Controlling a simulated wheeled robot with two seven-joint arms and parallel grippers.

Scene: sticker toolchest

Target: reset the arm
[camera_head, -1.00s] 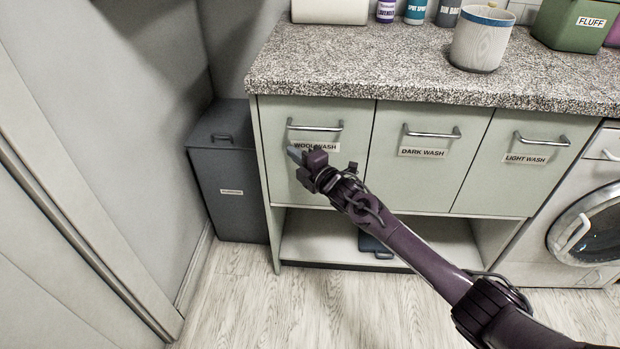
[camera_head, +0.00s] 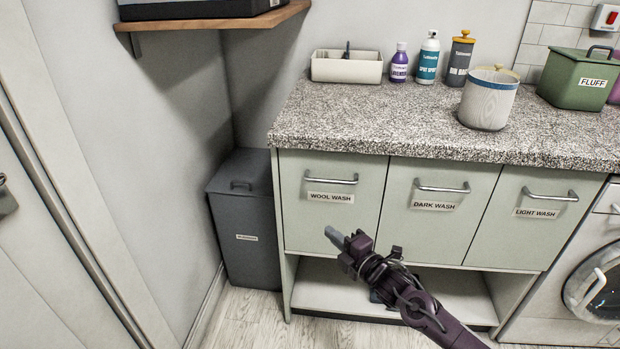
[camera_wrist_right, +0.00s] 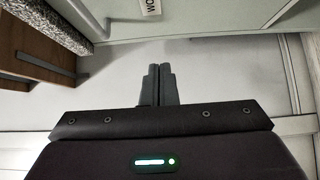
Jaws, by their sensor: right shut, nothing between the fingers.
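My right gripper (camera_head: 336,238) is shut and empty. It is in front of the lower part of the drawer front labelled WOOL WASH (camera_head: 330,215), and my right arm comes in from the lower right. In the right wrist view its two fingers (camera_wrist_right: 158,84) are pressed together with nothing between them. The WOOL WASH label (camera_wrist_right: 150,8) shows at the top of that view. My left gripper is not in view.
A dark grey bin (camera_head: 245,225) stands left. A washing machine (camera_head: 575,275) is at right. Floor at lower left is clear.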

